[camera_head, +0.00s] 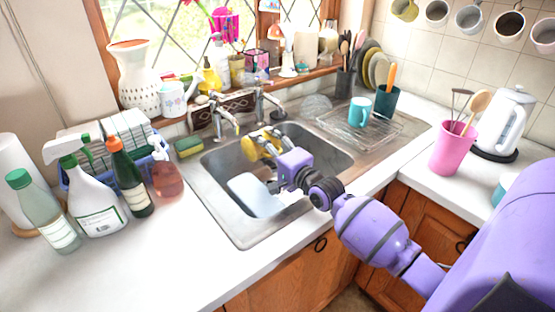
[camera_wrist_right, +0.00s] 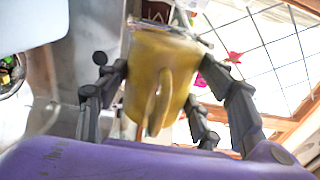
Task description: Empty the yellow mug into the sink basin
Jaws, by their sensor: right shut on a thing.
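The yellow mug (camera_head: 252,149) is over the sink basin (camera_head: 222,170), near its back edge by the taps. My right gripper (camera_head: 272,163) is shut on it. In the right wrist view the mug (camera_wrist_right: 172,65) sits between the two fingers (camera_wrist_right: 160,80), with its handle toward the camera. The mug looks tilted, but I cannot tell how far. Its inside and any contents are hidden. My left gripper is not in either view.
A pale blue item (camera_head: 255,197) lies in the basin. Taps (camera_head: 222,118) stand behind it, and a sponge (camera_head: 189,147) is at its left. Bottles (camera_head: 135,182) crowd the left counter. A teal mug (camera_head: 360,111) stands on the drainer rack at right. The front-left counter is clear.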

